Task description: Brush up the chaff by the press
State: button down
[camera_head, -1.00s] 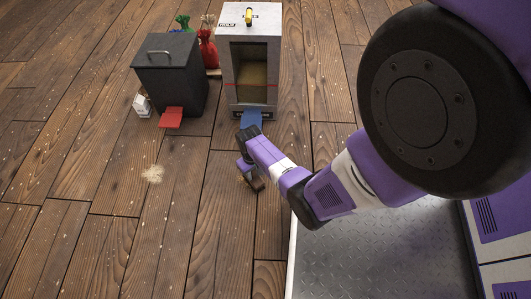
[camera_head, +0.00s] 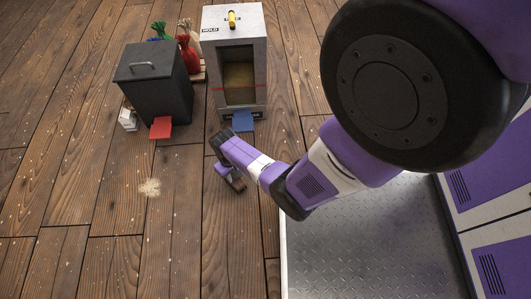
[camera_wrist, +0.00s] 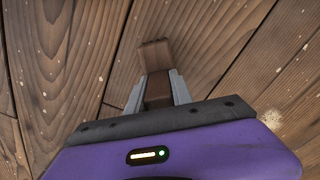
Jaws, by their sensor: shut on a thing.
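A small pale heap of chaff (camera_head: 150,187) lies on the wooden floor, left of my gripper in the head view. It also shows at the right edge of the wrist view (camera_wrist: 270,119), partly hidden by my gripper. My gripper (camera_wrist: 158,92) is shut on a brown wooden thing (camera_wrist: 154,55), likely the brush. Its bristles cannot be made out. In the head view the brown thing (camera_head: 238,184) shows just below my gripper. The grey press-like box (camera_head: 257,60) with an open front, a red line and a blue tab (camera_head: 243,121) stands behind my gripper.
A black lidded bin (camera_head: 155,85) with a red pedal (camera_head: 161,128) stands left of the grey box. A small white carton (camera_head: 128,119) sits beside it, and coloured sacks (camera_head: 188,52) stand behind. Pale specks dot the floor. Floor around the chaff is clear.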

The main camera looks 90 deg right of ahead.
jog(key=shift+r+p, duration=2.85)
jog(key=shift+r, duration=0.5)
jog(key=shift+w, duration=0.1)
